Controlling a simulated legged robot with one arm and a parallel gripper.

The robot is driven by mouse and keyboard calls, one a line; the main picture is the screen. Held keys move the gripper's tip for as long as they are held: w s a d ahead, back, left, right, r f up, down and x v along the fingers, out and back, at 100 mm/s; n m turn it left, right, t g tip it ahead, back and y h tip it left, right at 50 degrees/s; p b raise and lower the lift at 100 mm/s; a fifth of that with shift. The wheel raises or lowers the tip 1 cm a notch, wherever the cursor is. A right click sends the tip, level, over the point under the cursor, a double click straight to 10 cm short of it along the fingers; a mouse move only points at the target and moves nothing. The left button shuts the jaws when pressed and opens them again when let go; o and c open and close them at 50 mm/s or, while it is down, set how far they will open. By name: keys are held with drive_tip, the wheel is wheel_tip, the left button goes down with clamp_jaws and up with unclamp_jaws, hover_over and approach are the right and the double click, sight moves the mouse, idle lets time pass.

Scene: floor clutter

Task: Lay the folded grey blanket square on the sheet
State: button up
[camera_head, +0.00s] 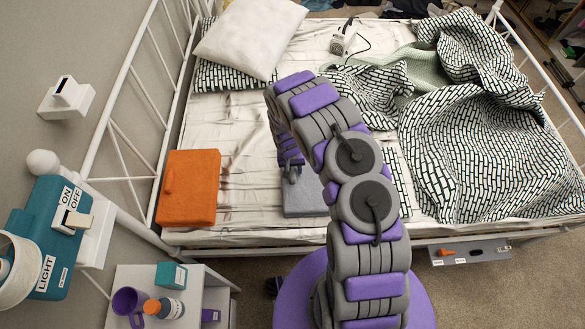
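The folded grey blanket (303,203) lies on the white sheet (245,150) near the front edge of the bed, partly hidden behind my arm. My gripper (291,176) points down at the blanket's far left part. It looks close to or touching the blanket; I cannot tell which. The fingers are small and dark here, so I cannot tell whether they are open or shut on it. The blanket's right side is covered by my arm.
An orange folded item (189,188) lies left of the blanket. A white pillow (250,38) is at the back left. A rumpled patterned duvet (470,140) fills the right side. White rails (128,95) edge the bed. A nightstand (205,290) with small items stands front left.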

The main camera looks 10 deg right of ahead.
drive_tip(key=shift+o, duration=1.1)
drive_tip(key=shift+d+r, duration=0.15)
drive_tip(key=shift+d, duration=0.25)
drive_tip(key=shift+a, duration=0.55)
drive_tip(key=shift+a+r, duration=0.2)
drive_tip(key=shift+r, duration=0.1)
drive_tip(key=s+d+r+p, duration=0.1)
drive_tip(key=s+r+p, duration=0.1)
drive_tip(key=r, duration=1)
drive_tip(key=s+d+r+p, duration=0.1)
drive_tip(key=r, duration=1.1)
drive_tip(key=s+r, duration=1)
drive_tip(key=r, duration=0.3)
drive_tip(key=s+r+n, duration=0.1)
drive_tip(key=s+r, duration=0.4)
drive_tip(key=s, duration=0.7)
drive_tip(key=s+a+r+n+g+y, duration=0.1)
drive_tip(key=s+r, duration=0.4)
drive_tip(key=s, duration=0.7)
drive_tip(key=shift+a+r, duration=0.2)
